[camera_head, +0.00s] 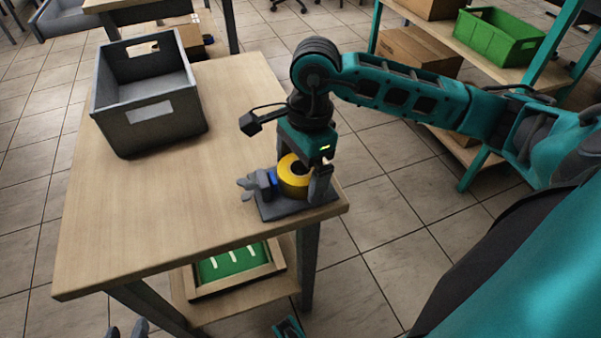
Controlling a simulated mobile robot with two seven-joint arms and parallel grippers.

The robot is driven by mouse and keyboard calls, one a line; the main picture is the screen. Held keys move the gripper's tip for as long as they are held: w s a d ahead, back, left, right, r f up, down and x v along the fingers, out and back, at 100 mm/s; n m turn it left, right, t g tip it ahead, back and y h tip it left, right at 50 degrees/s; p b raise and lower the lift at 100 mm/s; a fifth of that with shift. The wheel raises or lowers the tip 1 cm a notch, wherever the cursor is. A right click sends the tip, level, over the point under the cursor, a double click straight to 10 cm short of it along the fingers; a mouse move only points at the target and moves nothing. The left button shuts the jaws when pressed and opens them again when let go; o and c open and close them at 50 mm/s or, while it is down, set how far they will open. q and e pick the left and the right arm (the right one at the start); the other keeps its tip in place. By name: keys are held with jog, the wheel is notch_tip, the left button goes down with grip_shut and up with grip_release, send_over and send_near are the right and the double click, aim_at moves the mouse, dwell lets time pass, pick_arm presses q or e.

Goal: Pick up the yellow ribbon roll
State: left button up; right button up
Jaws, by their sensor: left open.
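The yellow ribbon roll (292,184) sits on a dark grey holder (288,208) at the near right corner of the wooden table. My right gripper (293,178) points down over the roll, its wrist directly above it. One grey finger shows to the right of the roll; the other side is crowded by blue and grey parts. I cannot tell whether the fingers touch the roll.
A grey crate (150,111) stands at the table's back left. The table's (160,205) middle and near left are clear. A framed green board (236,265) lies on the shelf below. A green crate (497,38) and cardboard boxes stand on a shelf at the back right.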

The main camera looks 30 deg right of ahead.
jog(key=c, duration=0.8)
jog(key=shift+r, duration=0.15)
